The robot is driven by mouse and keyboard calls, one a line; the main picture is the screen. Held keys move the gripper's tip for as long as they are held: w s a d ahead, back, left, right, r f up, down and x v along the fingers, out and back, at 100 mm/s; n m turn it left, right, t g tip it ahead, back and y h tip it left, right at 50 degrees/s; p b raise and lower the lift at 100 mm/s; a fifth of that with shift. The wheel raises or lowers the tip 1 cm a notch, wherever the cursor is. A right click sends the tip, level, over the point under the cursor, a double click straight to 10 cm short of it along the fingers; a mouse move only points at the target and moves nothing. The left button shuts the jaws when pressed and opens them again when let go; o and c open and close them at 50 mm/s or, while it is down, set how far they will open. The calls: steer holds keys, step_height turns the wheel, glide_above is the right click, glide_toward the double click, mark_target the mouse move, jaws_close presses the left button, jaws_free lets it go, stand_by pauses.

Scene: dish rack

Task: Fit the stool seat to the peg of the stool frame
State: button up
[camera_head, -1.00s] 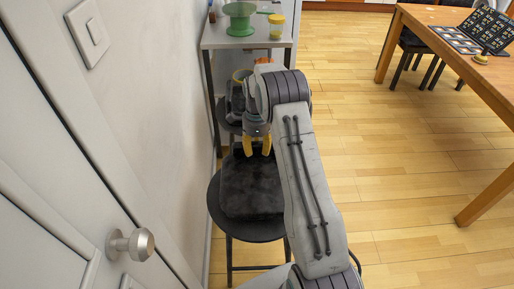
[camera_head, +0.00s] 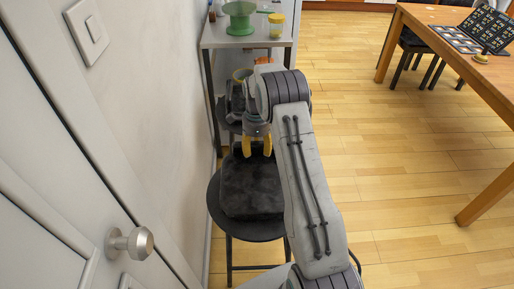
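A dark, square, padded seat (camera_head: 250,188) lies on a round black stool top (camera_head: 258,231), whose dark legs show below. My gripper (camera_head: 257,150) points down at the far edge of the padded seat. Its two yellow fingers stand apart with a gap between them, and nothing is clearly seen held there. I cannot tell whether the fingertips touch the seat. No peg can be made out; a second dark stool (camera_head: 227,124) stands behind, partly hidden by my arm and gripper.
A white wall and a door with a round knob (camera_head: 130,243) run close along the left. A grey table (camera_head: 215,40) with a green stand (camera_head: 239,18) and a yellow-lidded jar (camera_head: 276,25) is at the back. A wooden table (camera_head: 440,50) is at right; open floor lies between.

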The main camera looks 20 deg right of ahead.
steer(key=shift+o, duration=1.4)
steer(key=r, duration=1.2)
steer(key=shift+w+d, duration=0.1)
steer(key=shift+w, duration=0.2)
